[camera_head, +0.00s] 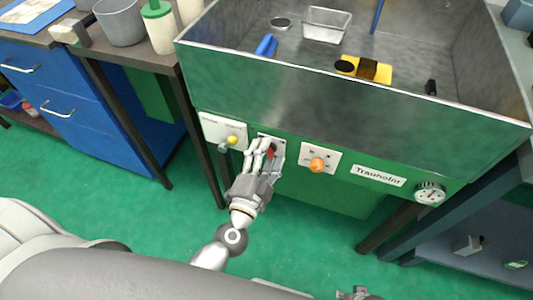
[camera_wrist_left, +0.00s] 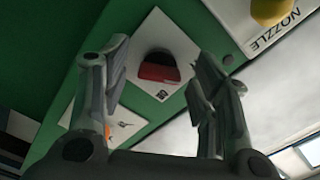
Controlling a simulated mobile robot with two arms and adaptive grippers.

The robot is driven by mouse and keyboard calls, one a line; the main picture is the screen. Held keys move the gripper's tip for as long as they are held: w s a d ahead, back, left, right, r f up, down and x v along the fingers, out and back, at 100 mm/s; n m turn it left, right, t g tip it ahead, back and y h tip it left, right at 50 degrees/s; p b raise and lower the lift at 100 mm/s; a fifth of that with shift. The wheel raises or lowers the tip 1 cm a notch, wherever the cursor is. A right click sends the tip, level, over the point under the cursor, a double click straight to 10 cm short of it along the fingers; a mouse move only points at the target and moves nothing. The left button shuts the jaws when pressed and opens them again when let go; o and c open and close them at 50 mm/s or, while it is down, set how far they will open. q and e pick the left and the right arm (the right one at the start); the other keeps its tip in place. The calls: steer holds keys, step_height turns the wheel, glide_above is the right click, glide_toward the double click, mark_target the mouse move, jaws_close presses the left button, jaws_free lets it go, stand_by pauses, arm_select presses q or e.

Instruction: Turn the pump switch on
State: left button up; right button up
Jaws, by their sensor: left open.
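The pump switch (camera_head: 271,152) is a red and black rocker on a white plate on the green front panel below the metal basin. In the left wrist view the red rocker (camera_wrist_left: 158,72) shows between my fingers, with its dark upper part beside the red face. My left gripper (camera_head: 262,146) is open in front of the plate, its fingers on either side of the switch and partly hiding it. In the left wrist view its fingers (camera_wrist_left: 162,62) are spread and empty; contact cannot be told. Part of what looks like my right gripper (camera_head: 356,293) shows at the bottom edge.
Left of the switch is a white panel with a yellow knob (camera_head: 233,140), labelled NOZZLE in the wrist view. Right of it are an orange knob (camera_head: 317,165), a Trauhofer label (camera_head: 379,175) and a round dial (camera_head: 430,194). The metal basin wall (camera_head: 350,105) rises above.

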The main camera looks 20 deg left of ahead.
arm_select(q)
steer(key=c, duration=1)
